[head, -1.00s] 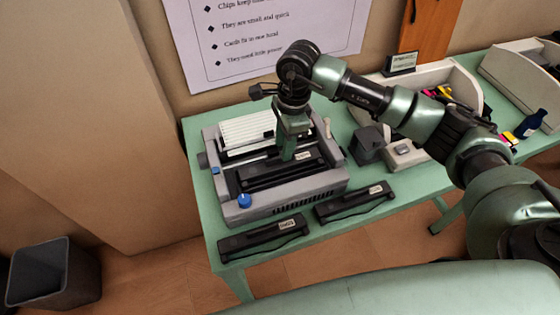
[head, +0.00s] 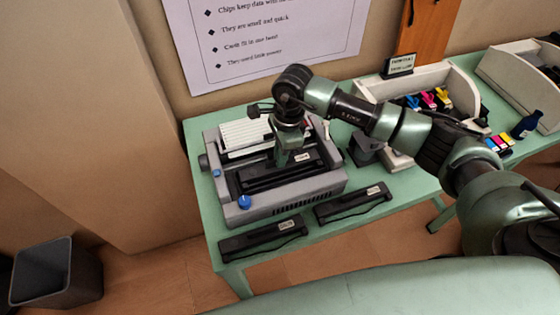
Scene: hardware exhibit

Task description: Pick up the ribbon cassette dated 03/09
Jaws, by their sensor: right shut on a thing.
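A black ribbon cassette (head: 262,180) with a small white label lies in the grey printer (head: 300,192). My right gripper (head: 283,160) points down at this cassette and is shut on it; the fingertips are partly hidden. The cassette still sits low in the printer. Two similar black cassettes lie on the green table in front of the printer, one at the left (head: 262,240) and one at the right (head: 352,205). Each has a small white label, but the dates are too small to read. My left gripper is not in view.
A blue knob (head: 244,201) is on the printer's front left. A beige tray (head: 465,90) with colored cartridges, a small sign (head: 398,65) and a dark bottle (head: 526,125) stand to the right. A dark bin (head: 55,275) is on the floor at left.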

